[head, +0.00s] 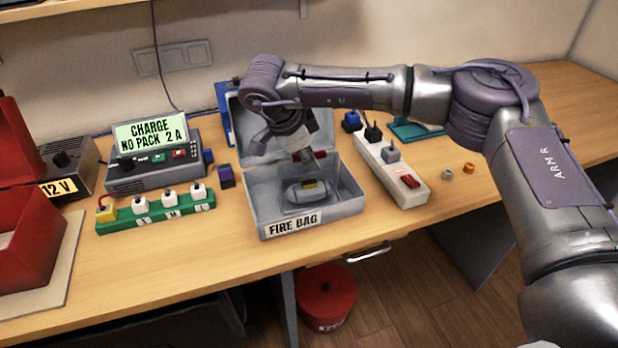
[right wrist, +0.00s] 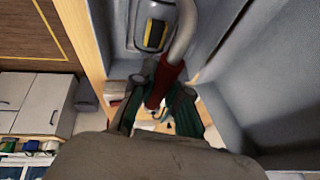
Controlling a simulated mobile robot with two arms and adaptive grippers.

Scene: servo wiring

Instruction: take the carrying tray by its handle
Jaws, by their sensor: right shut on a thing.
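The carrying tray (head: 290,208) is small and grey and sits inside the open grey box marked FIRE BAG (head: 258,220). A rounded grey pack (head: 296,192) with a yellow label lies on it and also shows in the right wrist view (right wrist: 153,35). My right gripper (head: 303,157) reaches down into the box from above. In the right wrist view its dark fingers (right wrist: 160,92) are shut on the red grip (right wrist: 167,80) of the grey curved handle (right wrist: 186,32). My left gripper is not in view.
The box's lid stands open behind it. A white power strip (head: 385,165) is close on the right. A charger (head: 152,165) and a green strip (head: 155,212) stand left, with a red case (head: 30,235) at the far left. A red bin (head: 326,298) is below the table.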

